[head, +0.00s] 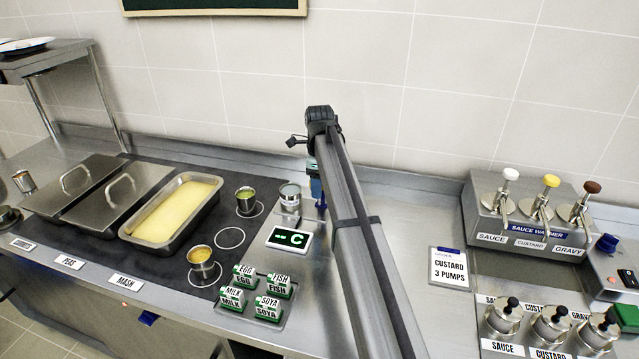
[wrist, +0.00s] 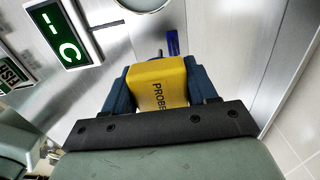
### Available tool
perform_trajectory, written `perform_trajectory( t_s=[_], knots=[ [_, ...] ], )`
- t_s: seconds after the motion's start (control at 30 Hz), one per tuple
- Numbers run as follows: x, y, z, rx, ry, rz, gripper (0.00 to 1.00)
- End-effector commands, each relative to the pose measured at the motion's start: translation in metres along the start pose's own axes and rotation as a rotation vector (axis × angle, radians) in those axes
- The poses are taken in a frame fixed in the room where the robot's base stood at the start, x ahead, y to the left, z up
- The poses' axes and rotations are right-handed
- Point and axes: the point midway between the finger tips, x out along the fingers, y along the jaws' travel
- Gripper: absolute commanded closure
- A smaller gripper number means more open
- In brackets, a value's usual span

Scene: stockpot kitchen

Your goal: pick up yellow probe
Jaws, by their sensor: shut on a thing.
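The yellow probe (wrist: 158,84), marked "PROBE", sits between the two blue fingers of my gripper (wrist: 160,88) in the wrist view. My gripper is shut on it. In the head view my arm hides the probe, and only a small part of my gripper (head: 316,186) shows beside the arm, near the back of the steel counter. From these views I cannot tell whether the probe touches the counter.
The display reading "-- C" (head: 290,239) stands left of my arm, with a steel pot (head: 290,199) behind it. Several green-and-white allergen blocks (head: 268,308) are in front. The sauce warmer (head: 532,224) is at right.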

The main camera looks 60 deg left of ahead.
Motion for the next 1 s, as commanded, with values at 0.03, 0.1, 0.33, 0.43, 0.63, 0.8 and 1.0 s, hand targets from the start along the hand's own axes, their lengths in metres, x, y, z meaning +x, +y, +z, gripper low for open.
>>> perform_trajectory(
  t_s=[0.03, 0.1, 0.33, 0.43, 0.63, 0.8, 1.0],
  knots=[
    [-0.002, 0.0, 0.0, 0.0, 0.0, 0.0, 0.87],
    [-0.006, -0.001, 0.0, 0.0, 0.0, -0.001, 0.87],
    [-0.041, -0.001, 0.001, 0.0, 0.0, -0.002, 0.87],
    [-0.059, -0.001, 0.001, 0.0, 0.0, -0.001, 0.87],
    [-0.087, -0.001, 0.001, 0.0, 0.001, 0.0, 0.87],
    [-0.098, -0.001, 0.001, 0.0, 0.001, 0.0, 0.87],
    [-0.1, 0.0, 0.0, 0.0, 0.002, 0.001, 0.87]
  ],
)
